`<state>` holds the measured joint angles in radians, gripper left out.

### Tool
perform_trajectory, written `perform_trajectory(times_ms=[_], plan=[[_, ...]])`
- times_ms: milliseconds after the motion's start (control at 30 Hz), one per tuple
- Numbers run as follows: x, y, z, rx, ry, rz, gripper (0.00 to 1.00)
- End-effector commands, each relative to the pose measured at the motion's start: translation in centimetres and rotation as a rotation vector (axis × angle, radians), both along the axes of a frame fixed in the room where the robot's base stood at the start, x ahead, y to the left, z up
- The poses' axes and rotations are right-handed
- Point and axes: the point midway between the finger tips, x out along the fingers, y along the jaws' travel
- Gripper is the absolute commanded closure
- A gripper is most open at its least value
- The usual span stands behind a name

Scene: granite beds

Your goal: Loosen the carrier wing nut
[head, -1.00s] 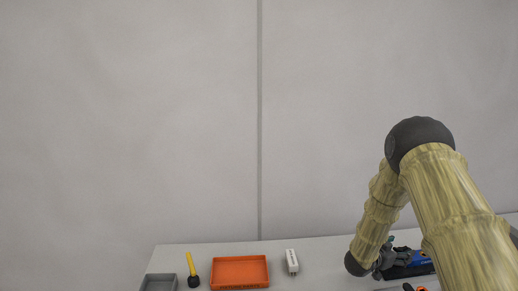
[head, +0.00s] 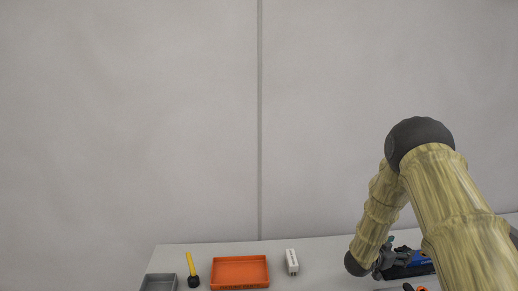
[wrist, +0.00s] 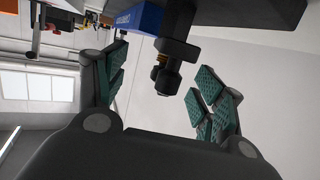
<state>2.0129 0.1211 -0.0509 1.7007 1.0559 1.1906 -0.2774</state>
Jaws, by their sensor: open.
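A blue and black device (head: 420,258) sits on the bench at the right in the head view, partly hidden by my arm. In the wrist view its blue part (wrist: 140,18) with white lettering is at the top. A dark stepped fitting (wrist: 168,78) with a small brass-coloured band hangs below a black post; it looks like the carrier wing nut, but its wings are not clear. My gripper (wrist: 158,80) is open, its green-padded fingers on either side of this fitting, with visible gaps to both. In the head view my gripper (head: 386,260) is beside the device.
An orange tray (head: 240,287), a white block (head: 291,261), a yellow-handled tool in a black base (head: 193,281) and a grey bin (head: 158,282) stand to the left. Bare bench separates the white block from my arm.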

Motion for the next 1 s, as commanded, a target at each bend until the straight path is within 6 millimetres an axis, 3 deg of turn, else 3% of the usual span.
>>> perform_trajectory(times_ms=[333, 1000], plan=[[-0.2, 0.6, 0.2, 0.000, 0.000, 0.001, 0.31], [-2.4, 4.9, 1.3, 0.001, 0.001, 0.001, 0.31]])
